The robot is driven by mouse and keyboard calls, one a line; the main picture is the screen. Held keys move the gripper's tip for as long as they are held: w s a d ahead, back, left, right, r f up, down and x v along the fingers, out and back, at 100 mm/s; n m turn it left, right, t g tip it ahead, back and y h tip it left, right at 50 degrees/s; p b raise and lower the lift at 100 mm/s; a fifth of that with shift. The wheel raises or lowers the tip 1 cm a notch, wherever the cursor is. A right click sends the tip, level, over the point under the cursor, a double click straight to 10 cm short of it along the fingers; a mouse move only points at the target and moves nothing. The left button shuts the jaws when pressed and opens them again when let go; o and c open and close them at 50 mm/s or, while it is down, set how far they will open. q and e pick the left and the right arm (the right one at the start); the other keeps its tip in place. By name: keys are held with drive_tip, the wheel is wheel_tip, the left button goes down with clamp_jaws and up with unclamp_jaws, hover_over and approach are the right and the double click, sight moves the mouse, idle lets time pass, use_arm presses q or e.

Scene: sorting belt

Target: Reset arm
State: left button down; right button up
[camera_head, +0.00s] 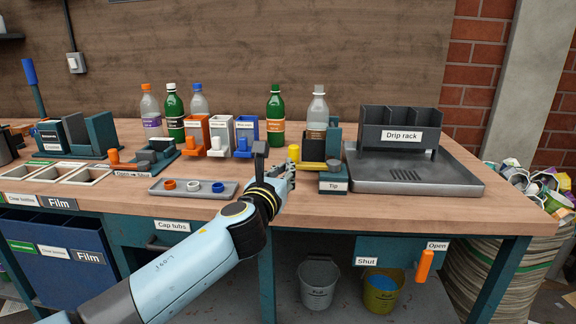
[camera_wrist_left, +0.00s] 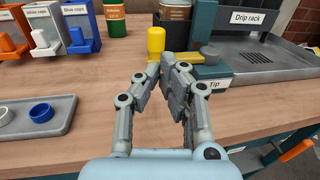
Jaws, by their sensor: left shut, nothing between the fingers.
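My left arm comes in from the lower left of the head view. Its left gripper (camera_head: 287,170) is over the front part of the wooden table (camera_head: 270,203), left of the box labelled Tip (camera_head: 333,186). In the left wrist view, the left gripper (camera_wrist_left: 164,68) has its fingers together with nothing between them. A yellow cylinder (camera_wrist_left: 156,42) stands just beyond the fingertips; it also shows in the head view (camera_head: 294,152). My right gripper is not in either view.
A grey tray (camera_head: 160,192) with orange, white and blue caps lies left of the gripper. Cap tubs (camera_head: 195,142) and several bottles stand behind. The Drip rack (camera_head: 399,128) stands on a metal tray at right. Two buckets stand under the table.

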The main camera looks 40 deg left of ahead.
use_arm(q)
drive_tip(key=shift+v, duration=3.65)
drive_tip(key=s+f+n+g+h, duration=0.1)
drive_tip(key=s+f+n+g, duration=0.35)
drive_tip(key=f, duration=0.75)
drive_tip(key=s+d+f+n+g+h, duration=0.1)
drive_tip(key=s+f+n+g, duration=0.1)
drive_tip(key=s+f, duration=0.8)
drive_tip(key=s+f+n+g+h, duration=0.1)
drive_tip(key=s+f+n+g, duration=0.25)
drive_tip(key=f, duration=1.05)
drive_tip(key=s+d+f+n+g, duration=0.1)
drive_tip(key=s+f+n, duration=0.4)
drive_tip(key=s, duration=0.5)
drive_tip(key=s+d+f+n+g+h, duration=0.1)
drive_tip(key=s+f+n+g, duration=0.2)
drive_tip(key=s+n, duration=0.6)
drive_tip(key=s+d+f+n+g+h, duration=0.1)
drive_tip(key=s+d+f+n+g, duration=0.1)
drive_tip(key=s+f+n, duration=0.5)
drive_tip(key=s, duration=0.3)
drive_tip(key=shift+s+n, duration=0.35)
drive_tip(key=shift+n, duration=0.05)
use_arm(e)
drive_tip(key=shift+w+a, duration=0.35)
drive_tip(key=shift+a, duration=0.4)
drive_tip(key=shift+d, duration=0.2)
